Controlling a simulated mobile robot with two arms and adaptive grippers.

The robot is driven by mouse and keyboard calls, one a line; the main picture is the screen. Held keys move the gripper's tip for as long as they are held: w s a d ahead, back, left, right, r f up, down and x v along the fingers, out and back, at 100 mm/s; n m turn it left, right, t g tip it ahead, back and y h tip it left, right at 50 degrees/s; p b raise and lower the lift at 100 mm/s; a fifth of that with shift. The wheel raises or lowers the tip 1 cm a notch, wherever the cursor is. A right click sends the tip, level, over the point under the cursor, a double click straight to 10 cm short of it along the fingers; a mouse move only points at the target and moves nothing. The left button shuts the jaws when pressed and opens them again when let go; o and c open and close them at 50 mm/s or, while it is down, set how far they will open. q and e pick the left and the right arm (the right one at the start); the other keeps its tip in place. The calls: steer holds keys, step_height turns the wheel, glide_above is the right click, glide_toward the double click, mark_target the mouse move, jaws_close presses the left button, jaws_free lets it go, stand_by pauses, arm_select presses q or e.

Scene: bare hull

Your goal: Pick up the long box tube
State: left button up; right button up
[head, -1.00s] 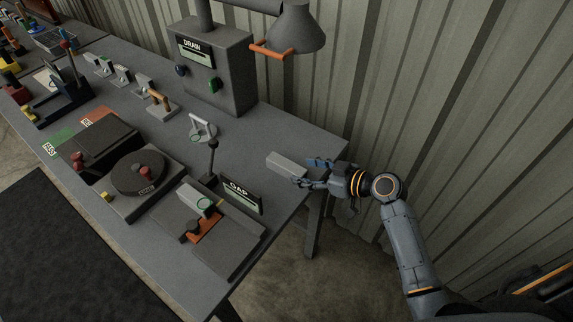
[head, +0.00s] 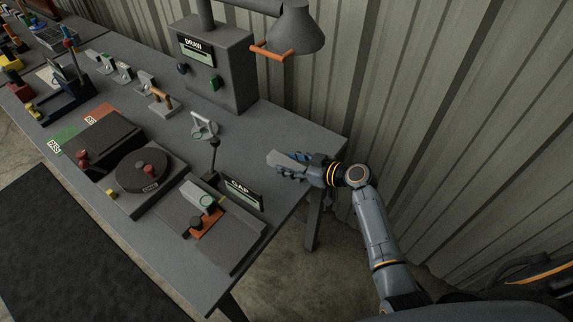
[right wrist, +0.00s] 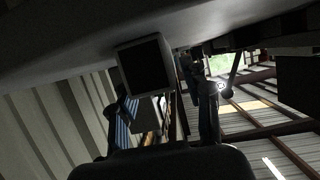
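The long box tube (head: 282,158) is a plain grey bar lying near the table's right end. My right gripper (head: 291,165) has come to it from the right, its blue-grey fingers at the tube's near end. In the right wrist view the tube (right wrist: 145,68) shows its dark square end, close in front. The right gripper (right wrist: 167,110) is open there, one finger near the tube's left side and the other apart from it on the right. I cannot tell whether a finger touches it. My left gripper is not in view.
The GAP sign (head: 243,192) and a black-knobbed lever (head: 214,158) stand left of the tube. The DRAW box (head: 217,70) and a lamp (head: 291,27) are behind. A corrugated wall (head: 430,120) runs along the right. Bare tabletop surrounds the tube.

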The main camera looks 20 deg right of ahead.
jaws_close()
